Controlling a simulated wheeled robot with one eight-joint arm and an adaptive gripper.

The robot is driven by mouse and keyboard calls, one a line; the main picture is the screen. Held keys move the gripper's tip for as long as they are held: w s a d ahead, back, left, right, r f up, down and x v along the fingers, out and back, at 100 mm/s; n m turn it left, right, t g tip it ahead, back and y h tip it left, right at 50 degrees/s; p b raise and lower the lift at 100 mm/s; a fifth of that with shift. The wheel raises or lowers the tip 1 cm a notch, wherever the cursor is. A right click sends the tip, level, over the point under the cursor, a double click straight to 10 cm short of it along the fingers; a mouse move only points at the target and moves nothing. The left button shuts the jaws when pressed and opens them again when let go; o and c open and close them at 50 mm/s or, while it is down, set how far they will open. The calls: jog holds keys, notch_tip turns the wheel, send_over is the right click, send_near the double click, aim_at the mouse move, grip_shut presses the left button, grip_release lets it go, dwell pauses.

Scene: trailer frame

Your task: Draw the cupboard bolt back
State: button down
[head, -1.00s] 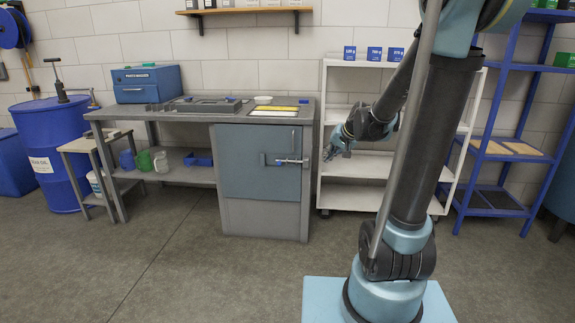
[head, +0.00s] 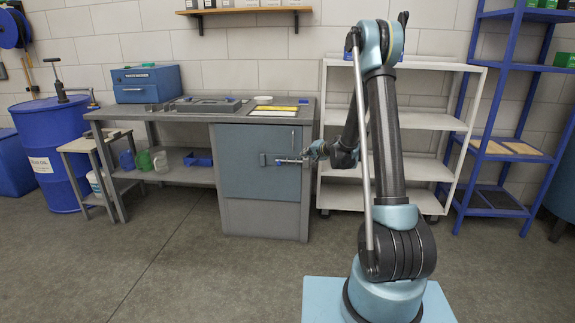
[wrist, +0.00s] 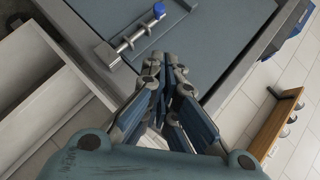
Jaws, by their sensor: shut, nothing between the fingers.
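The cupboard (head: 262,207) has a blue-grey door (head: 250,185) under the right end of the workbench. The metal bolt (head: 290,161) lies horizontally across the door's right part. In the wrist view the bolt (wrist: 132,37) shows as a rod with collars, a grey block near the door edge and a blue end (wrist: 159,10). My gripper (head: 311,153) is at the bolt's right end in the head view. In the wrist view my gripper (wrist: 165,60) is shut and empty, its fingertips close beside the bolt. I cannot tell whether they touch it.
A white shelf unit (head: 440,122) stands right of the cupboard, behind my arm. A blue rack (head: 497,150) is farther right. The workbench (head: 160,113) carries a blue toolbox (head: 147,84). The floor in front is clear.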

jog(key=w+a+f+m+t, duration=0.1)
jog(key=w+f, duration=0.3)
jog(key=f, duration=0.1)
jog(key=shift+a+f, duration=0.15)
jog(key=shift+f, duration=0.05)
send_near(289, 161)
jog(key=w+a, duration=0.3)
jog(key=shift+w+a+f, duration=0.1)
jog(key=shift+a+f, duration=0.2)
jog(key=shift+a, duration=0.3)
jog(key=shift+w+a+f, duration=0.1)
jog(key=shift+a+f, duration=0.2)
jog(key=shift+a, duration=0.3)
jog(key=shift+a+f, duration=0.25)
jog(key=shift+a, duration=0.2)
